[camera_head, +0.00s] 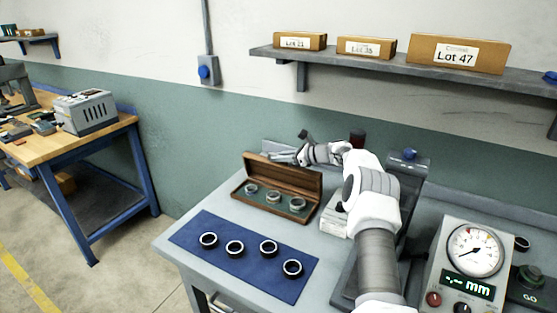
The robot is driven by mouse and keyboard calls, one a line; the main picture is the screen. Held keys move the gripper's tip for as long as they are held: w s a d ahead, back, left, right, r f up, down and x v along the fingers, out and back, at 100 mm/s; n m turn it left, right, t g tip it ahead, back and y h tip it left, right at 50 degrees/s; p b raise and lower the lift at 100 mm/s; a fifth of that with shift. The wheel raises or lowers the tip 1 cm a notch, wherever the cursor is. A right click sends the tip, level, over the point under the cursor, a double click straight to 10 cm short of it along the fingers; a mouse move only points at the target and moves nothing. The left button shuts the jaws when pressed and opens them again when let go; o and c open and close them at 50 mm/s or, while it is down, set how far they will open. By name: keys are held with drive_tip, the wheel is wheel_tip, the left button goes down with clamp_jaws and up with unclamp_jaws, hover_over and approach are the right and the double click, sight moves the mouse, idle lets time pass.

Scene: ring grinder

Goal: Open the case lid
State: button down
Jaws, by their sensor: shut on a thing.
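The wooden case (262,206) stands on the grey bench, with a dark green inside holding three metal rings (274,196). Its brown lid (283,174) is raised at the back, standing roughly upright, so the case is open. My gripper (291,156) is at the lid's top edge, reaching in from the right and behind. It is shut on the lid, though the fingertips are small and the exact contact is partly hidden behind the lid.
A blue mat (245,262) with several dark rings lies in front of the case. A gauge box (468,262) with a dial stands at the right. A shelf (390,63) with labelled boxes hangs above. A wooden-topped bench (60,140) is at the left.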

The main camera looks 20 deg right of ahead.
idle(0.3)
drive_tip(key=c, duration=1.2)
unclamp_jaws()
drive_tip(key=shift+o, duration=0.2)
